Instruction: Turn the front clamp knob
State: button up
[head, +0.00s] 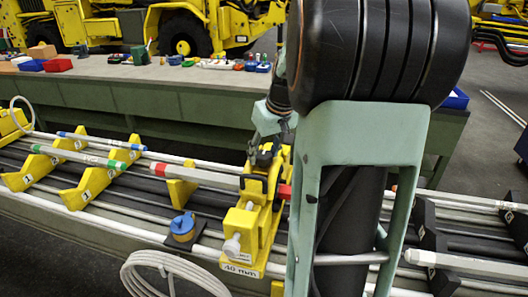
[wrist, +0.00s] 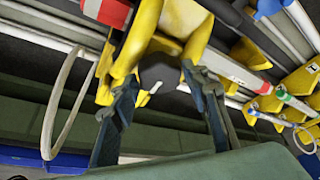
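The yellow clamp (head: 255,215), marked 40 mm, stands on the rack in the middle of the head view. A pale grey knob (head: 232,246) sticks out on its near side, clear of my gripper. My gripper (head: 266,155) is over the upper, far part of the clamp. In the wrist view, my gripper (wrist: 160,80) has its two dark fingers apart, with the yellow clamp (wrist: 152,40) just beyond and between them. A dark grey part with a small pale tab shows between the fingers. I cannot see that they touch anything. The near knob is not clear in the wrist view.
A grey tube with a red band (head: 195,175) runs into the clamp. Yellow supports (head: 88,182) hold banded tubes at left. A blue-capped part (head: 183,226) and a white hose coil (head: 165,265) lie near the clamp. A bench (head: 110,75) with small parts stands behind.

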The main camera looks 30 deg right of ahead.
jog(key=c, duration=0.6)
jog(key=shift+m, duration=0.3)
jog(key=m, duration=0.1)
jog(key=m+h, duration=0.1)
jog(key=shift+w+a+m+b, duration=0.1)
jog(key=shift+a+m+b, duration=0.1)
jog(key=shift+m+b, duration=0.2)
jog(key=m+g+h, duration=0.1)
jog(key=m, duration=0.2)
jog(key=shift+m+h+b, duration=0.3)
jog(key=shift+m+b, duration=0.1)
jog(key=m+g+h+b, duration=0.1)
jog(key=m, duration=0.3)
jog(key=shift+w+a, duration=0.1)
jog(key=shift+w, duration=0.05)
jog(key=m+g, duration=0.1)
jog(key=m, duration=0.1)
jog(key=m+g, duration=0.1)
jog(key=m, duration=0.2)
jog(key=shift+w+h, duration=0.1)
jog(key=shift+h, duration=0.2)
